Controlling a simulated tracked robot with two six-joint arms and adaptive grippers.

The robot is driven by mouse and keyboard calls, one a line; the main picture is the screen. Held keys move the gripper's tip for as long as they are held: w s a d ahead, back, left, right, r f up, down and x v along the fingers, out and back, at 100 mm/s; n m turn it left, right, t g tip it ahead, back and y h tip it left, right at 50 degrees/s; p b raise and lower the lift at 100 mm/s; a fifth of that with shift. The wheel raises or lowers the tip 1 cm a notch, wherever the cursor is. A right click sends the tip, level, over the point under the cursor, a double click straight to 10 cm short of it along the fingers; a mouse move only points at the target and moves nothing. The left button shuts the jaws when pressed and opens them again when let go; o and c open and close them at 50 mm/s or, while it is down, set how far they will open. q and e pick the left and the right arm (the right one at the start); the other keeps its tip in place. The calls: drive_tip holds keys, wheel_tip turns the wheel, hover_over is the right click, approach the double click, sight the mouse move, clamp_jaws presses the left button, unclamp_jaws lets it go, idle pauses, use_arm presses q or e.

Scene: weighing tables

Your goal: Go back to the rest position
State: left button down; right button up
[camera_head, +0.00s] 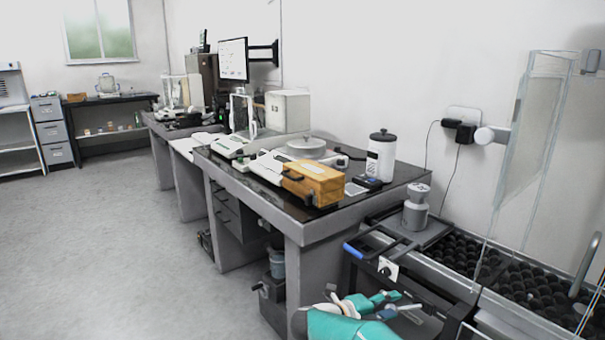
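The weighing table (330,227) carries an orange-brown box (314,183), a white container with a black lid (381,158) and balances. A grey weight-like object (416,208) stands on the dark bench at right. A clear panel (535,135) rises there. The floor (110,255) at left is clear.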

drive_tip(key=s+d+f+n+t+y, duration=0.1)
drive_tip(key=s+d+f+n+y, duration=0.1)
drive_tip(key=d+f+n, duration=0.5)
drive_tip(key=s+d+f+n+t+y, duration=0.1)
drive_tip(key=s+d+f+n+y, duration=0.2)
drive_tip(key=f, duration=0.6)
drive_tip(key=s+a+f+n+g+y, duration=0.2)
drive_tip(key=s+a+f+n+y, duration=0.25)
drive_tip(key=s+f, duration=0.3)
drive_tip(key=s+a+f+n+g+y, duration=0.1)
drive_tip(key=s+a+f+n+y, duration=0.4)
drive_tip(key=s, duration=0.4)
drive_tip(key=s+a+f+n+g+y, duration=0.1)
drive_tip(key=s+a+n+g+y, duration=0.2)
drive_tip(key=s, duration=0.5)
drive_tip(key=s+a+n+g, duration=0.3)
drive_tip(key=s+a+n, duration=0.25)
drive_tip(key=s, duration=0.25)
wheel_tip(320, 180, up, 23)
drive_tip(key=p, duration=2.3)
drive_tip(key=shift+w+f+m+t, duration=0.2)
drive_tip(key=shift+m+t, duration=0.1)
